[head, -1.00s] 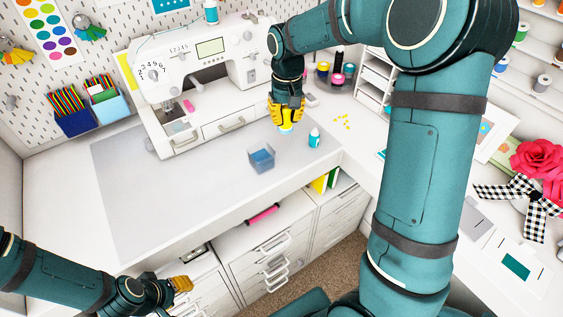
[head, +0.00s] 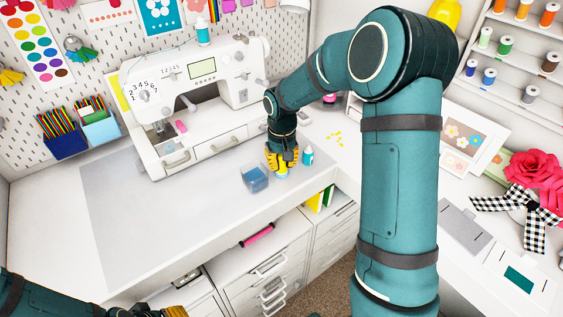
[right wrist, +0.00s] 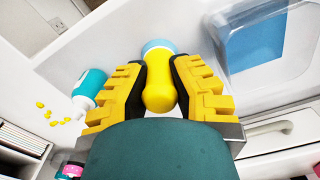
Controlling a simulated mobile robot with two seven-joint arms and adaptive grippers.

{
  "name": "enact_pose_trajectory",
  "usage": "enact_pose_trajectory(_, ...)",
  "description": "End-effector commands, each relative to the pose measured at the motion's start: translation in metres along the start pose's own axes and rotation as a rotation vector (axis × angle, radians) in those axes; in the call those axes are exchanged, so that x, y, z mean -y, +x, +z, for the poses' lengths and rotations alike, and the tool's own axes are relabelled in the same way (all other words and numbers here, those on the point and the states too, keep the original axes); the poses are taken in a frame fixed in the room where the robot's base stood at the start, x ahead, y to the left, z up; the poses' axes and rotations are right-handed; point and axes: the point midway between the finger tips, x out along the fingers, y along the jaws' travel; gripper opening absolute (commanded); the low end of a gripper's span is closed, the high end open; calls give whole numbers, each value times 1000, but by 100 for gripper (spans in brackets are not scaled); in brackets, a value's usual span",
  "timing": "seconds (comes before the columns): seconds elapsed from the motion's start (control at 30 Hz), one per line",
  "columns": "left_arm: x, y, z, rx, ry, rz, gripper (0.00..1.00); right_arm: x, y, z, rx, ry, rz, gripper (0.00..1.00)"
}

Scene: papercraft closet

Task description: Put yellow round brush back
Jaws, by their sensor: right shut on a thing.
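The yellow round brush (right wrist: 159,88) has a rounded yellow handle and a pale blue end. My right gripper (head: 281,160) is shut on it, with the brush between its yellow fingers, also seen in the right wrist view (right wrist: 160,92). In the head view the brush (head: 282,173) is mostly hidden by the fingers, low over the table's grey mat, just right of a clear container with blue inside (head: 255,179). That container (right wrist: 258,48) is at the upper right of the wrist view. My left gripper (head: 175,312) barely shows at the bottom edge.
A teal-and-white bottle (head: 308,155) stands just right of my right gripper; it also shows in the wrist view (right wrist: 89,84). Small yellow pieces (head: 334,139) lie behind it. The sewing machine (head: 195,100) stands behind. The grey mat (head: 150,220) is clear at left.

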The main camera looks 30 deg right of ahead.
Motion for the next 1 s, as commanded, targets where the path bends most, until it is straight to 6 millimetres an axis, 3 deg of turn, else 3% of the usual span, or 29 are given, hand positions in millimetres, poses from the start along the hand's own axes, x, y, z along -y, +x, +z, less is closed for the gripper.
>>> enact_pose_trajectory(0.3, 1, 2, 1, 2, 0, 0, 47, 0, 3, 0, 1, -1, 0, 0)
enact_pose_trajectory(0.33, 1, 2, 1, 2, 0, 0, 47, 0, 3, 0, 0, -1, 0, 29)
enact_pose_trajectory(0.37, 1, 2, 1, 2, 0, 0, 47, 0, 3, 0, 0, -1, 0, 40)
enact_pose_trajectory(0.4, 1, 1, 1, 2, 0, 0, 47, 0, 2, 0, 0, -1, 0, 44)
enact_pose_trajectory(0.77, 0, -1, 0, 0, 0, 0, 47, 0, -2, 0, 0, -1, 0, 44)
enact_pose_trajectory(1.0, -2, -6, -2, -5, -2, -1, 47, 1, -39, -1, -4, -2, -1, 44)
